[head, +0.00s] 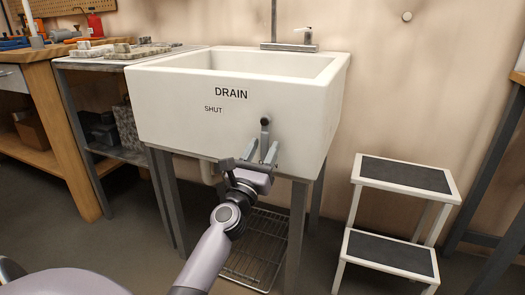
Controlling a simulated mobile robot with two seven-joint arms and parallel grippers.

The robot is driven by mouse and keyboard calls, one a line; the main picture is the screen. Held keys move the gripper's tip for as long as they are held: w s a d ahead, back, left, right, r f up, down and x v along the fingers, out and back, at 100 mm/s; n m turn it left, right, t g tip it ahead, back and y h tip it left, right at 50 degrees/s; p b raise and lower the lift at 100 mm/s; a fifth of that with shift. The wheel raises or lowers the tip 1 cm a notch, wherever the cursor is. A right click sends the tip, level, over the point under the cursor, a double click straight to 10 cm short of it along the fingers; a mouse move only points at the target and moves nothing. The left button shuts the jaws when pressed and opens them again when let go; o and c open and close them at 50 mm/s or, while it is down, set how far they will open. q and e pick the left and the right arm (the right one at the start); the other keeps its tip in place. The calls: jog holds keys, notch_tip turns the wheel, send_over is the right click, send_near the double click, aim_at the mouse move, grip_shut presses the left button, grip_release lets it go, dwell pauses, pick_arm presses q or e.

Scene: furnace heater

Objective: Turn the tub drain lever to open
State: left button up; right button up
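The white utility tub (180,110) stands on grey legs, its front marked "DRAIN" with "SHUT" below to the left. The drain lever (265,124) is on the front face right of these words, with a dark round knob at its top and a grey shaft running down from it. My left gripper (261,147) is directly in front of and below the knob. Its fingers are spread apart, and the lever's lower part shows between or behind them. I cannot tell whether they touch it. The lever's lower end is partly hidden by the gripper. My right gripper is not in view.
A white step stool (452,188) with dark treads stands right of the tub. A metal side table (75,63) and wooden workbench (50,95) stand to the left. A wire rack (255,262) lies under the tub. A faucet (290,46) is at the tub's back.

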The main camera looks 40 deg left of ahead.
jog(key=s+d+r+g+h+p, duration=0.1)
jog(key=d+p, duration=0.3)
jog(key=p, duration=0.5)
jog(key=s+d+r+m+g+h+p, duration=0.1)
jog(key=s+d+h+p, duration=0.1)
jog(key=p, duration=0.8)
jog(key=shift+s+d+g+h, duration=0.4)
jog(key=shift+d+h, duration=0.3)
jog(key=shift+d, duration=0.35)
